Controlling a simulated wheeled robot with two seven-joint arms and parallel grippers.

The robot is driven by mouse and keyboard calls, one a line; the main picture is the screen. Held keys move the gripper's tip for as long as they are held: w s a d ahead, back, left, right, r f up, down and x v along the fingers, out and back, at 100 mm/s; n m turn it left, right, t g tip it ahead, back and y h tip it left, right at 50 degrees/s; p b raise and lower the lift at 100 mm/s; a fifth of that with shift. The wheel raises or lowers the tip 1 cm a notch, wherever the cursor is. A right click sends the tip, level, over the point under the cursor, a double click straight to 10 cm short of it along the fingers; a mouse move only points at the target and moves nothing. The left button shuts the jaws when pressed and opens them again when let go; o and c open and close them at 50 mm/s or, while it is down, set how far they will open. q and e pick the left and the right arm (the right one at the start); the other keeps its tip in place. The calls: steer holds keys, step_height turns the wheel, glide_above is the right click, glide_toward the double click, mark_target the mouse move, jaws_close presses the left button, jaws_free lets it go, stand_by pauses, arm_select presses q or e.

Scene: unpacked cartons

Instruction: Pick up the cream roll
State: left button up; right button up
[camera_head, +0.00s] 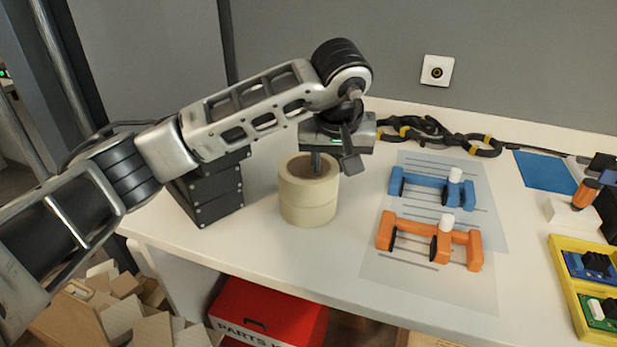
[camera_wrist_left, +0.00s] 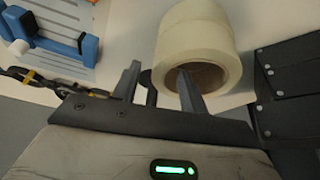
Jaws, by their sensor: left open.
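The cream roll (camera_head: 308,206) stands upright on the white table, with a seam around its middle and a brown core. It also shows in the left wrist view (camera_wrist_left: 205,35), with its open end facing the camera. My left gripper (camera_head: 334,165) is open over the roll's right side. In the left wrist view my left gripper (camera_wrist_left: 158,82) has one finger at the roll's core opening and the other outside the wall. The wall lies between the fingers; I cannot tell whether either touches it. My right gripper is not in view.
A black box (camera_head: 215,190) stands close to the roll's left. Blue (camera_head: 430,187) and orange (camera_head: 410,232) clamp-like parts lie on sheets to the right. A black cable (camera_head: 432,127) lies behind. The table's front edge is near, with clear surface before the roll.

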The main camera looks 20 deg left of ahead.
arm_select(q)
steer(key=x, duration=0.2)
steer(key=shift+w+f, duration=0.1)
steer(key=shift+f, duration=0.15)
jaws_close()
steer(key=shift+r, duration=0.1)
steer(key=shift+r, duration=0.1)
steer(key=shift+r, duration=0.25)
step_height(320, 180, up, 2)
steer(key=shift+w+r, duration=0.1)
steer(key=shift+r, duration=0.15)
steer(key=s+d+r+p, duration=0.1)
steer(key=s+d+r, duration=0.4)
steer(key=s+r, duration=0.4)
steer(key=s, duration=0.4)
steer(key=shift+s+r, duration=0.15)
steer(key=shift+r, duration=0.25)
